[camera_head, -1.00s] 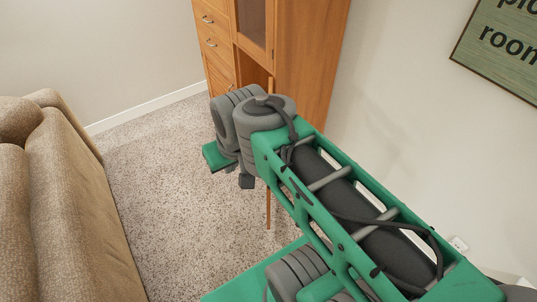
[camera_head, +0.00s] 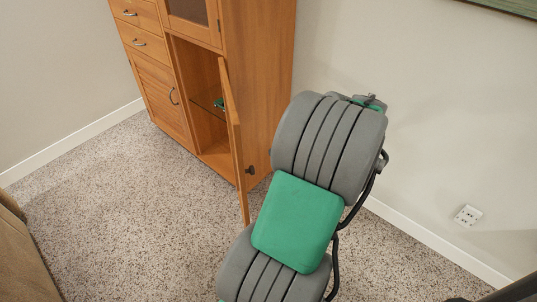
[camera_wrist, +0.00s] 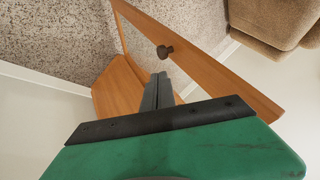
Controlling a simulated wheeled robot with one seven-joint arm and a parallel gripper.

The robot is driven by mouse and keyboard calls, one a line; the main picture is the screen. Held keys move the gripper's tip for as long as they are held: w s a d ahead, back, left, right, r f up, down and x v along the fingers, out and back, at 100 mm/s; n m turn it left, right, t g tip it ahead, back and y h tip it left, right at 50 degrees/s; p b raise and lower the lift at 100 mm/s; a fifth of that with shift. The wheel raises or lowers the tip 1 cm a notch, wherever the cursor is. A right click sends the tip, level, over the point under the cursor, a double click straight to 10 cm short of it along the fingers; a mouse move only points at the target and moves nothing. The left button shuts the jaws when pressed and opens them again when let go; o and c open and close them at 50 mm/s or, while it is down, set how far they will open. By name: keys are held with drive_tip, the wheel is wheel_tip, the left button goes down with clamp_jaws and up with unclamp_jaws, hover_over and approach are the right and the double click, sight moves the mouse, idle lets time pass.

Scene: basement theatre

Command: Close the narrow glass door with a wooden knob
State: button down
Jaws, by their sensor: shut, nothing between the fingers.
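The narrow door (camera_head: 236,150) of the wooden cabinet (camera_head: 262,90) stands open, swung out from the lower right compartment and seen nearly edge-on in the head view. Its dark round knob (camera_head: 250,170) is on the face toward my arm. In the wrist view, the door's wooden frame (camera_wrist: 215,75) runs diagonally, with carpet showing inside it, and the knob (camera_wrist: 165,51) sits on it. My gripper (camera_wrist: 160,78) is shut and empty, its tips just below the knob in that picture; whether they touch the door I cannot tell. In the head view my arm hides the fingers.
Drawers (camera_head: 140,40) and a closed wooden door (camera_head: 160,90) are left of the open compartment. A brown sofa (camera_head: 15,250) is at the lower left. The wall with an outlet (camera_head: 467,216) is on the right. Carpet (camera_head: 120,220) left of the open door is clear.

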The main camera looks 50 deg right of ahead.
sight(252, 170)
drive_tip(key=w+a+f, duration=0.1)
drive_tip(key=w+f, duration=0.1)
drive_tip(key=w+a+f+b, duration=0.1)
drive_tip(key=w, duration=0.1)
drive_tip(key=w+a+f, duration=0.2)
drive_tip(key=shift+f+b, duration=0.35)
drive_tip(key=shift+w+a, duration=0.2)
drive_tip(key=shift+a, duration=0.1)
drive_tip(key=shift+a, duration=0.1)
